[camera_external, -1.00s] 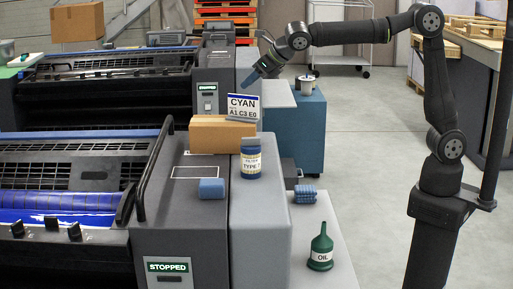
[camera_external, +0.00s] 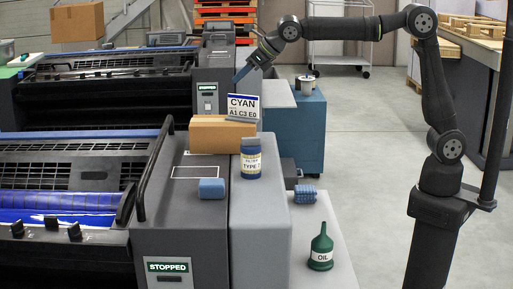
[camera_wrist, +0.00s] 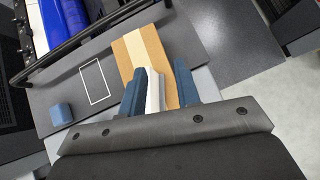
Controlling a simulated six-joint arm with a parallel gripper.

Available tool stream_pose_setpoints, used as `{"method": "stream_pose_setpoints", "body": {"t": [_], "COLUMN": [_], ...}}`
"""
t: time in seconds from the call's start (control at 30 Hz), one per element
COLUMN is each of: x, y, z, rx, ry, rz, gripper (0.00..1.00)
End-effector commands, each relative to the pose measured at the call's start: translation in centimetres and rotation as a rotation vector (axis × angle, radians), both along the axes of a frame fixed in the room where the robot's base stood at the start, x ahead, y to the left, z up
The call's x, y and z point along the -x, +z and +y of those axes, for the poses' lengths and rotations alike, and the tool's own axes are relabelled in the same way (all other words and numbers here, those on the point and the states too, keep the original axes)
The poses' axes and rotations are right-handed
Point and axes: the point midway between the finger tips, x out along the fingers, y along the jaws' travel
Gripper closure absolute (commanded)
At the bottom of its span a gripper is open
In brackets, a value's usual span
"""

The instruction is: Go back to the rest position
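My gripper (camera_external: 241,75) hangs at the end of my outstretched arm in the external view, above and behind the white CYAN sign (camera_external: 243,106). The sign stands upright at the cardboard box on the press housing. In the wrist view my gripper (camera_wrist: 158,85) shows two blue fingers set apart, with the box (camera_wrist: 150,50) below them. A white strip, probably the sign, shows between the fingers; it looks below them and not gripped.
A blue filter bottle (camera_external: 251,160), a blue block (camera_external: 211,188), a ribbed blue piece (camera_external: 305,193) and a green oil bottle (camera_external: 321,248) stand at the near press.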

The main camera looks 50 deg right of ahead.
Motion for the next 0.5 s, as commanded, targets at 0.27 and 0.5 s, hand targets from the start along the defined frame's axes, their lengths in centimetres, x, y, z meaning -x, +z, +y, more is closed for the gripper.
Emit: {"method": "stream_pose_setpoints", "body": {"t": [0.27,0.5], "x": [0.2,0.7], "y": [-2.3,-4.3], "z": [5.3,9.7], "rx": [0.0,0.001], "ry": [0.088,0.161], "rz": [0.001,0.001], "gripper": [0.7,0.7]}}
